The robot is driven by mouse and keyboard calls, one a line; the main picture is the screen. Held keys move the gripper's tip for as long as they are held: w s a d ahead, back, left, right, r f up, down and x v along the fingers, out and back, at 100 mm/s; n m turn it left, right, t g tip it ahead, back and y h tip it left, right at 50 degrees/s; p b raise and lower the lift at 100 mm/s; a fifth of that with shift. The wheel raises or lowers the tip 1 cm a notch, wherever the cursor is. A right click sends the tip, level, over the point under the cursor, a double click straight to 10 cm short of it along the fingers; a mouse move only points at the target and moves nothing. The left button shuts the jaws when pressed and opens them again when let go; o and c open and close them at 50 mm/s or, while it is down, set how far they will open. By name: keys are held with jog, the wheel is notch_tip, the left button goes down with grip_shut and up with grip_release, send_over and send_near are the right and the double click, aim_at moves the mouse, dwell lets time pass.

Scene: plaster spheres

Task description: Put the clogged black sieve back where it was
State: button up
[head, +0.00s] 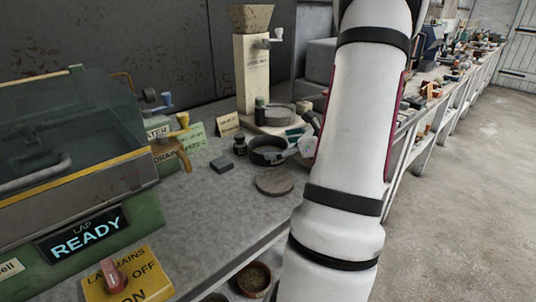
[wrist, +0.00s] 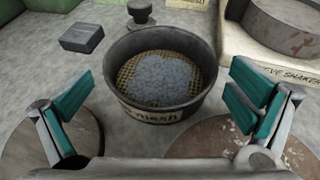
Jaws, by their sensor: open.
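The black sieve (head: 266,158) stands upright on the grey bench, right of a small dark bottle. In the wrist view the sieve (wrist: 125,92) lies straight ahead, with a grey clump covering the middle of its tan mesh and a pale label reading "mesh" on its near wall. My gripper (wrist: 163,98) is open and empty, its teal-padded fingers spread wide to the left and right of the sieve's near side. The fingers look apart from the sieve. In the head view my arm hides most of the gripper.
The sieve shaker (wrist: 272,62) with a round grey pan (wrist: 290,25) stands at the right. A dark block (wrist: 82,37) and a bottle (wrist: 141,14) stand beyond the sieve. A round disc (head: 274,182) lies in front. The green lap machine (head: 150,215) fills the left.

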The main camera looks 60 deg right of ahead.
aim_at(254, 147)
jog(key=x, duration=0.4)
jog(key=shift+w+b, duration=0.2)
jog(key=shift+b, duration=0.2)
jog(key=c, duration=1.1)
jog(key=shift+o, duration=0.2)
notch_tip(254, 147, up, 10)
jog(key=p, duration=0.2)
